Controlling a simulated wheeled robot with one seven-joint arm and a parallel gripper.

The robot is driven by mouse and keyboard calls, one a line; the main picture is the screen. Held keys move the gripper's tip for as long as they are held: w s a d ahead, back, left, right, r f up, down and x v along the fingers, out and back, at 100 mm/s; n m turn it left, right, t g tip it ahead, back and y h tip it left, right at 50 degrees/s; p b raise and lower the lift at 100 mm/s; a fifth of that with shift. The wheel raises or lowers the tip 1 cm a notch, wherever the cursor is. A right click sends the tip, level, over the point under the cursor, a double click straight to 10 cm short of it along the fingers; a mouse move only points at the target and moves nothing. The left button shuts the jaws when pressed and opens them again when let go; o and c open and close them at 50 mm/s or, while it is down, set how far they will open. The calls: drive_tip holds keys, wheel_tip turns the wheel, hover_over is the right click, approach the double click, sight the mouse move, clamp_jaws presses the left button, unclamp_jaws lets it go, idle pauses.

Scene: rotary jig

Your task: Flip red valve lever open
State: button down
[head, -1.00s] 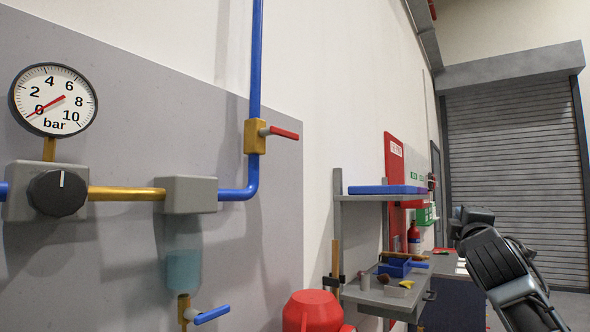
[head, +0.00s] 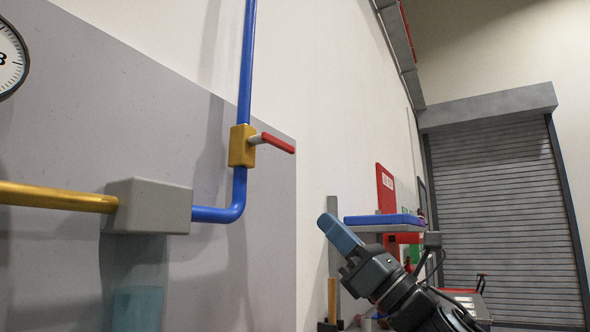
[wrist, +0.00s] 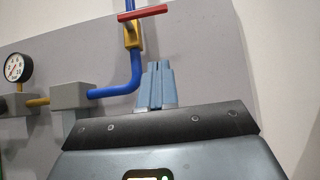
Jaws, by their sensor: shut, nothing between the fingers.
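The red valve lever (head: 277,143) sticks out sideways from a brass valve body (head: 241,146) on the vertical blue pipe (head: 247,60). It lies across the pipe line. My gripper (head: 329,222) is below and to the right of the lever, apart from it, with its blue-grey fingers together and empty. In the wrist view the red lever (wrist: 142,13) is at the top, in front of the brass valve body (wrist: 134,36). My gripper (wrist: 157,66) shows below it with its fingers side by side, and a gap separates them from the lever.
A grey block (head: 150,205) joins the brass pipe (head: 55,197) and the blue pipe on the grey panel. A clear vessel with blue liquid (head: 137,305) hangs under it. A shelf with a blue item (head: 385,219) stands behind my arm. The space around the lever looks clear.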

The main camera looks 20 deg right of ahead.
sight(279, 144)
drive_tip(key=s+d+r+p+x, duration=0.1)
drive_tip(key=p+x, duration=0.4)
drive_tip(key=x, duration=0.7)
drive_tip(key=shift+r, duration=0.85)
